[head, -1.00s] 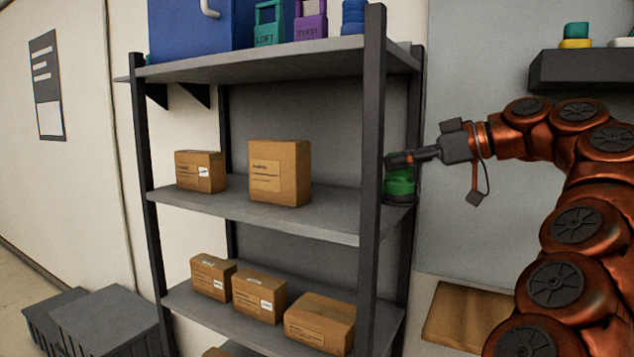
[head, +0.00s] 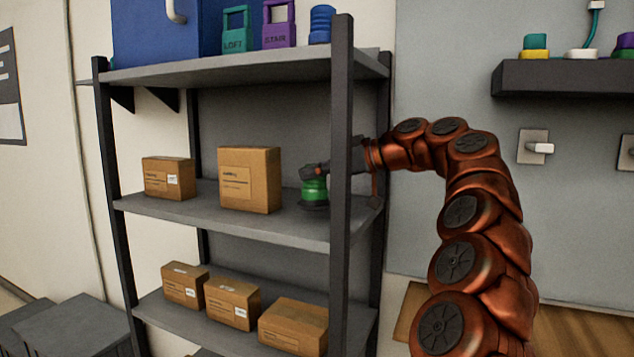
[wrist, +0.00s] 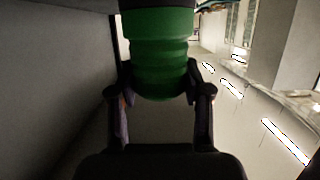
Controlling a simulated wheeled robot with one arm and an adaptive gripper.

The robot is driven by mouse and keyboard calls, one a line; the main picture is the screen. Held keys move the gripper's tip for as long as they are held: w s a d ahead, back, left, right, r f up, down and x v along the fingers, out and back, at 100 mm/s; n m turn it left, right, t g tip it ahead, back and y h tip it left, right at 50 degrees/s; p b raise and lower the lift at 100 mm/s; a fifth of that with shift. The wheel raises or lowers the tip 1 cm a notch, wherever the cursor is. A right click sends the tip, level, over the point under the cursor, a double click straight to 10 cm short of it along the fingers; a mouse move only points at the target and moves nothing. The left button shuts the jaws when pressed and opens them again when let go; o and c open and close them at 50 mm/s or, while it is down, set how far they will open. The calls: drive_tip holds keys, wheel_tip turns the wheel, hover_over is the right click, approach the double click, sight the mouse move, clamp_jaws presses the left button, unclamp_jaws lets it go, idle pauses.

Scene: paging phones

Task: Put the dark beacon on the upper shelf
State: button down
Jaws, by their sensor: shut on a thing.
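My gripper (head: 316,172) is shut on a green beacon (head: 314,190) with a dark base, gripping it near its top. The beacon looks upright at the right end of the rack's middle board (head: 270,226), just behind the front right post. I cannot tell whether its base touches the board. In the wrist view the green body (wrist: 160,50) fills the space between the two fingers of my gripper (wrist: 159,85). The rack's top board (head: 240,68) is above, holding a blue case, teal and purple tags and a blue stacked object.
Cartons (head: 250,180) stand on the middle board left of the beacon, with a gap between. More cartons (head: 232,303) are on the board below. The front right post (head: 341,200) stands close by my arm. A dark wall ledge (head: 570,78) at right holds coloured beacons.

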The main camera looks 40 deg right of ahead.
drive_tip(key=shift+f, duration=1.25)
drive_tip(key=shift+f, duration=0.15)
drive_tip(key=c, duration=0.5)
unclamp_jaws()
drive_tip(key=v, duration=1.2)
drive_tip(key=shift+w, duration=0.1)
